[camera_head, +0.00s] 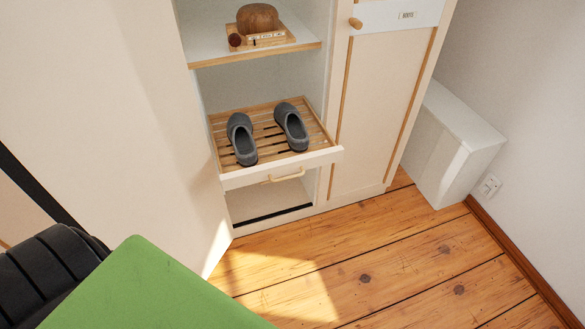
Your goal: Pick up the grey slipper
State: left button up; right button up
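Two grey slippers rest side by side on a pulled-out slatted wooden shelf (262,163) in the cabinet. The left slipper (241,137) and the right slipper (291,127) stand a small gap apart, both flat on the slats. Neither of my grippers is in view, and nothing touches the slippers.
The pull-out shelf has a white front with a wooden handle (285,176). A shelf above (215,55) holds a round brown object (257,18) on a small wooden tray. A closed cabinet door (385,90) and white box (451,145) stand right. The wooden floor (400,265) is clear.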

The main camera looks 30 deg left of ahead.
aim_at(239, 127)
jog(key=u, duration=1.35)
jog(key=i+l, duration=0.1)
jog(key=l+u, duration=0.05)
